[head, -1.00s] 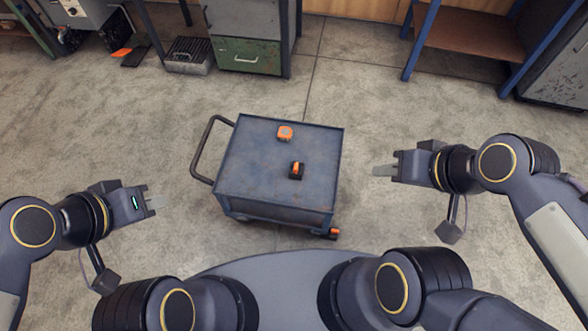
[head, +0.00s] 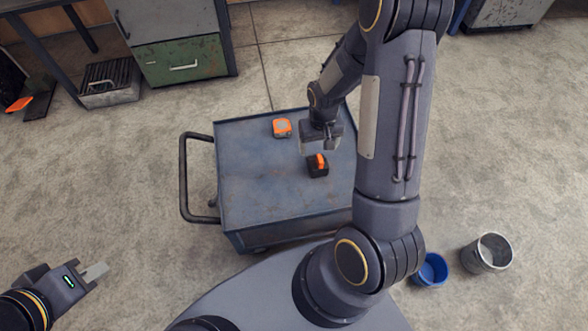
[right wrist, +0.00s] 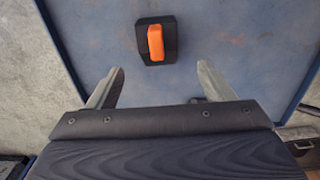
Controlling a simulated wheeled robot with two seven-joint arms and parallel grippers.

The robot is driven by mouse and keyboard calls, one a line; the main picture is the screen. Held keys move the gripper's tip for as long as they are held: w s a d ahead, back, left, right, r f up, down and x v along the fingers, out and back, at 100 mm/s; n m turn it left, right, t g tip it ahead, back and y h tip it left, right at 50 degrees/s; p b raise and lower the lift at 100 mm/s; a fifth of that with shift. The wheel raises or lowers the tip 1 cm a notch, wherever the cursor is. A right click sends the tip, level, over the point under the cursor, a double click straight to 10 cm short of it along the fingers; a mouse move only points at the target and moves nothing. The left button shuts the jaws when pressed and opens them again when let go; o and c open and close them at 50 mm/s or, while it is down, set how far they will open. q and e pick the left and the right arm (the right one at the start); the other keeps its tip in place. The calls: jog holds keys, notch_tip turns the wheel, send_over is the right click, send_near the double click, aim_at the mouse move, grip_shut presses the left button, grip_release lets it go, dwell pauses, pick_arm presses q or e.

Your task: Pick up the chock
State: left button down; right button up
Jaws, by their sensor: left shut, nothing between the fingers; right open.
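The chock, a small black block with an orange handle on top (head: 317,165), sits on the blue-grey cart top (head: 265,185). In the right wrist view the chock (right wrist: 156,41) lies just beyond the fingertips, roughly centred between them and not held. My right gripper (head: 321,148) is open and points down over the cart, close to the chock; its two fingers show apart in the right wrist view (right wrist: 161,66). My left gripper (head: 97,271) is shut and empty, over the floor at the lower left, far from the cart.
An orange and grey object (head: 282,128) sits on the cart behind the chock. The cart's handle (head: 185,180) sticks out left. A blue bucket (head: 430,270) and a metal bucket (head: 487,252) stand on the floor at right. My right arm hides the cart's right side.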

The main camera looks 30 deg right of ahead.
aim_at(317, 161)
jog(key=shift+w+a+f, duration=0.1)
jog(key=shift+f, duration=0.65)
jog(key=shift+f+b, duration=0.4)
jog(key=shift+f, duration=0.5)
jog(key=f, duration=0.1)
jog(key=f+b, duration=0.1)
jog(key=f, duration=0.1)
jog(key=f+b, duration=0.1)
jog(key=f, duration=0.1)
jog(key=shift+s+f, duration=0.2)
jog(key=shift+s, duration=0.05)
jog(key=shift+r, duration=0.1)
jog(key=c, duration=1.2)
